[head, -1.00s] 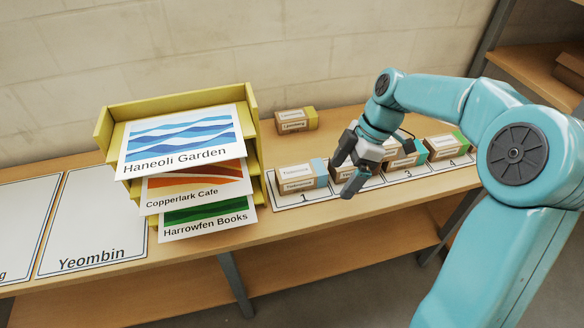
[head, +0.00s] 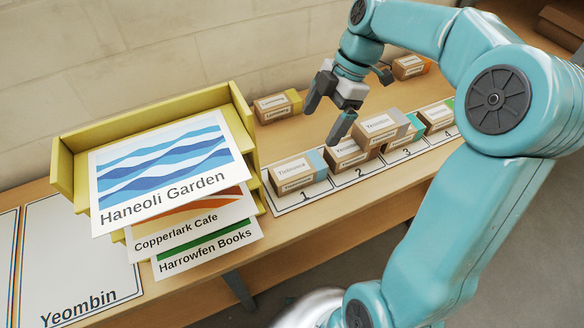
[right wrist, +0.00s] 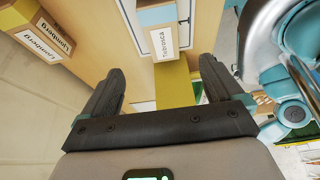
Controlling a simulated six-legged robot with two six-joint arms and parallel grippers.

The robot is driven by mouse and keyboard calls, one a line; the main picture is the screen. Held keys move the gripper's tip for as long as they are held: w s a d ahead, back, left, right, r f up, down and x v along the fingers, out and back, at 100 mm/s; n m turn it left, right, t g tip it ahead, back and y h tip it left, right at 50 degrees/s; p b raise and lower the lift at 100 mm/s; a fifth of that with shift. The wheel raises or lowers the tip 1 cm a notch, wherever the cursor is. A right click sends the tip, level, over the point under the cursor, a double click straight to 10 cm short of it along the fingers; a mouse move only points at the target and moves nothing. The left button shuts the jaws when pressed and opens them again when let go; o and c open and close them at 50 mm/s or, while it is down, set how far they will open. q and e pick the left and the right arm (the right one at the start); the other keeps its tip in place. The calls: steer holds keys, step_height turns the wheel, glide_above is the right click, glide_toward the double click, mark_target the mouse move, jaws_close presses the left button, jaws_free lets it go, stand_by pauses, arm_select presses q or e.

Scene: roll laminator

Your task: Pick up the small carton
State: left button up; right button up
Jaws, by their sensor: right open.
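Several small brown cartons with white labels stand on the bench, and I cannot tell from the task line which one is meant. One with a blue end (head: 298,172) sits at place 1. One labelled Yeombin (head: 347,155) is at place 2, with a grey-ended one (head: 382,130) beside or on it. Others are at place 3 (head: 406,138) and place 4 (head: 436,117). My right gripper (head: 330,108) is open and empty above and behind places 1 and 2. In the right wrist view, the blue-ended carton (right wrist: 163,42) shows beyond the open fingers (right wrist: 160,90). My left gripper is out of view.
A yellow tiered tray (head: 240,105) with printed sheets stands left of the cartons. A yellow-ended carton (head: 274,108) and an orange-ended one (head: 408,67) stand farther back. A numbered white strip (head: 318,192) lies under the front row. The wall (head: 130,50) is behind.

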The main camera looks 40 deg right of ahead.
mark_target(300, 166)
steer(key=x, duration=0.6)
steer(key=b+x, duration=0.1)
steer(key=x, duration=0.3)
steer(key=shift+s+a, duration=0.1)
steer(key=shift+s, duration=0.25)
steer(key=x, duration=0.5)
steer(key=shift+w+f, duration=0.1)
steer(key=c, duration=1.1)
